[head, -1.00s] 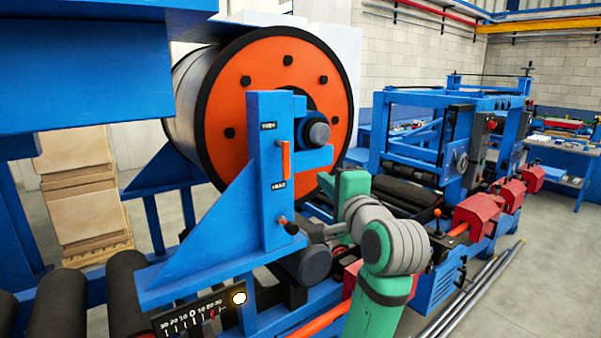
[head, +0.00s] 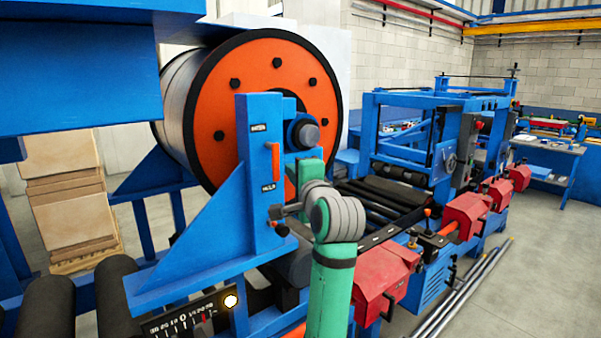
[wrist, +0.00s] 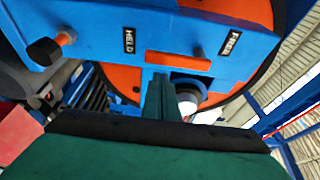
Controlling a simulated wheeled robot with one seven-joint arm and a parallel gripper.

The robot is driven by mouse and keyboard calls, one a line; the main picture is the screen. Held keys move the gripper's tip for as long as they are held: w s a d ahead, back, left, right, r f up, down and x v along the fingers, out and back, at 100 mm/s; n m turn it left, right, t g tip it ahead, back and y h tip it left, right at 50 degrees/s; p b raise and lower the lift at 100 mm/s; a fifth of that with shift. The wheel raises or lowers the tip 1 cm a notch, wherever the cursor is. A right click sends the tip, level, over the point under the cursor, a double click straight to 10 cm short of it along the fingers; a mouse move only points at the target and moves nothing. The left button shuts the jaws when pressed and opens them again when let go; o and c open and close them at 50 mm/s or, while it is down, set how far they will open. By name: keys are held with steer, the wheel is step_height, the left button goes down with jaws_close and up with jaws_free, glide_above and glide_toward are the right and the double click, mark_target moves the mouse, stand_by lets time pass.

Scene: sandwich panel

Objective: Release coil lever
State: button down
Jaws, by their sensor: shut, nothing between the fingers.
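A blue post (head: 257,185) stands before the coil. It carries an upper label, a lower label and an upright orange bar (head: 275,163) between them. In the wrist view these read FREE (wrist: 230,42) and HELD (wrist: 130,40), with the orange bar (wrist: 178,60) between. Past HELD, a black-ended knob with an orange collar (wrist: 65,38) sticks out; it is low on the post in the head view (head: 282,230). My gripper (wrist: 160,78) is shut and empty, its green fingers in front of the bar's HELD end. Contact cannot be told. The fingertips cannot be made out in the head view.
The orange-faced coil (head: 230,95) is behind the post. A blue roller machine (head: 445,150) and red housings (head: 385,275) stand to the right. A dial scale (head: 190,318) with a lit lamp is low in front. Open floor (head: 505,290) lies at the right.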

steer(key=shift+s+a, duration=0.4)
steer(key=shift+a, duration=0.1)
steer(key=shift+a+m, duration=0.2)
steer(key=shift+m, duration=0.1)
steer(key=shift+d, duration=0.1)
